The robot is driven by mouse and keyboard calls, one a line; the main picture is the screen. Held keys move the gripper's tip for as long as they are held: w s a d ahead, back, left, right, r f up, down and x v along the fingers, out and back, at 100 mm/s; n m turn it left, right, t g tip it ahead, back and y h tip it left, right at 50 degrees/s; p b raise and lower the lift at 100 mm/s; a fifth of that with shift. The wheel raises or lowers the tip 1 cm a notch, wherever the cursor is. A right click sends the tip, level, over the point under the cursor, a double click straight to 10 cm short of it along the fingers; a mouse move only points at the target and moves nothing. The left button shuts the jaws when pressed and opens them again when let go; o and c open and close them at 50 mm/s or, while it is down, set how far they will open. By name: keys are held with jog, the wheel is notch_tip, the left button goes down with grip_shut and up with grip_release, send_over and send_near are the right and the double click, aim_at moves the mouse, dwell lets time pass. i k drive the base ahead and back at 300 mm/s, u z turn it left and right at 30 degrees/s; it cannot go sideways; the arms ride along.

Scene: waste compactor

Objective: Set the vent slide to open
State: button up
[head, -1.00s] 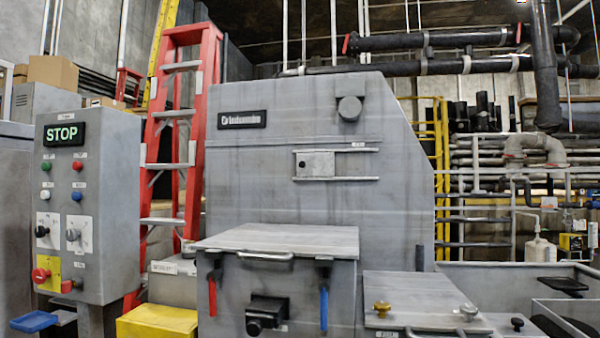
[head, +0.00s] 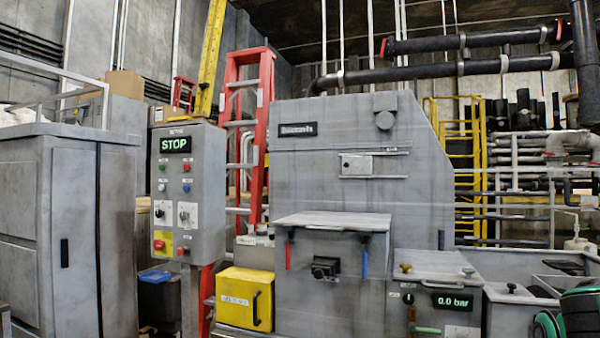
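The vent slide (head: 357,166) is a small light grey plate with a dark spot on it, set on the upper front of the grey compactor housing (head: 310,180). It sits at the left end of two short horizontal rails, and the rails run on to the right past it. A small label is above the rails, too small to read. My gripper is not in view.
A control box (head: 188,190) showing STOP stands left of the compactor, beside a grey cabinet (head: 60,230). A yellow box (head: 245,298) and a hopper lid (head: 333,221) are below. A pressure display (head: 452,302) reads 0.0 bar. A red ladder (head: 248,130) stands behind.

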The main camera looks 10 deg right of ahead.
aim_at(351, 164)
jog(key=u, duration=0.5)
jog(key=k, duration=0.65)
jog(key=u, duration=0.75)
jog(key=i, duration=1.85)
jog(key=z, duration=1.15)
jog(key=i, duration=0.75)
jog(key=z, duration=0.6)
